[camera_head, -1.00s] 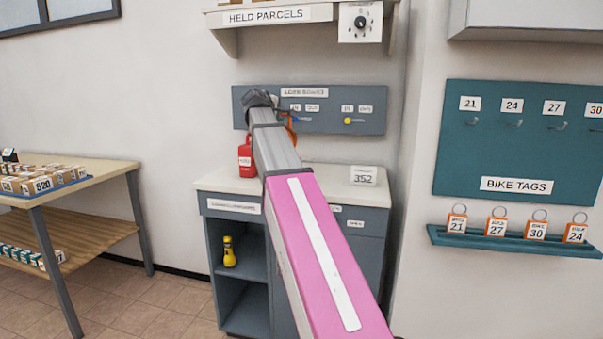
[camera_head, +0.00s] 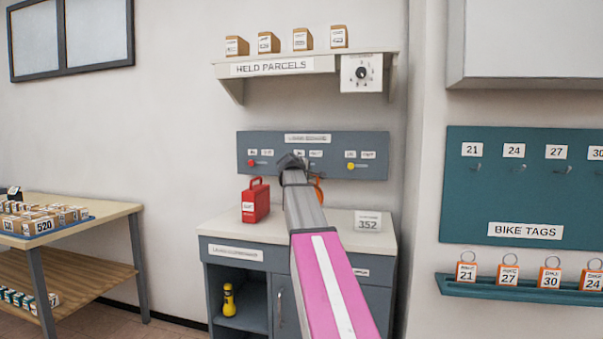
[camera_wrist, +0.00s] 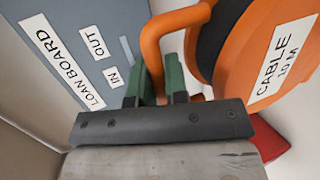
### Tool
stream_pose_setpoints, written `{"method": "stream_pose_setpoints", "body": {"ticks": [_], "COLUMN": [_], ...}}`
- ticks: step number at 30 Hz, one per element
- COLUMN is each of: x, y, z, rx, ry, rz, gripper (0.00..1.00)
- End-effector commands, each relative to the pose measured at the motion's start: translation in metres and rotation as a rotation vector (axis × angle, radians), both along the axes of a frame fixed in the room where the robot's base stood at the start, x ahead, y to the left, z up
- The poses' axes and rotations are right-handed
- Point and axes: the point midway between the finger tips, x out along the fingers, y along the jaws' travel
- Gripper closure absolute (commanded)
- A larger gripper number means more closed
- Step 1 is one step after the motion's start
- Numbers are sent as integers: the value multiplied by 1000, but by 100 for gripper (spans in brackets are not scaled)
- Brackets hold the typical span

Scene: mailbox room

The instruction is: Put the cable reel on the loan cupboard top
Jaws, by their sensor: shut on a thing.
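The cable reel (camera_wrist: 240,50) is orange and black with a "CABLE 10 M" label, large in the wrist view. My gripper (camera_wrist: 158,88) has its green fingers shut on the reel's orange handle. In the head view the reel is mostly hidden behind my arm; a bit of orange (camera_head: 319,190) shows at its right. The loan cupboard top (camera_head: 240,228) is a pale surface on a grey cupboard. My gripper is in front of the loan board, higher in the picture than the top. I cannot tell the reel's exact height over it.
A red case (camera_head: 256,204) stands on the top's left part and a "352" sign (camera_head: 368,222) on its right. The loan board (camera_head: 375,142) is on the wall behind. A yellow torch (camera_head: 229,300) stands in the open shelf below. The held parcels shelf (camera_head: 220,72) is above.

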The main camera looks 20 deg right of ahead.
Motion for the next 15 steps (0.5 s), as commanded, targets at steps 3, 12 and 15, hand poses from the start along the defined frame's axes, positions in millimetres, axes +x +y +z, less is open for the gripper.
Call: {"method": "stream_pose_setpoints", "body": {"ticks": [3, 12, 15], "x": [1, 0, 1], "y": [-2, -1, -1], "z": [-1, -30, -39], "rx": [-3, -3, -3], "ry": [-3, -1, -2], "rz": [2, 2, 1], "gripper": [100, 100, 100]}}
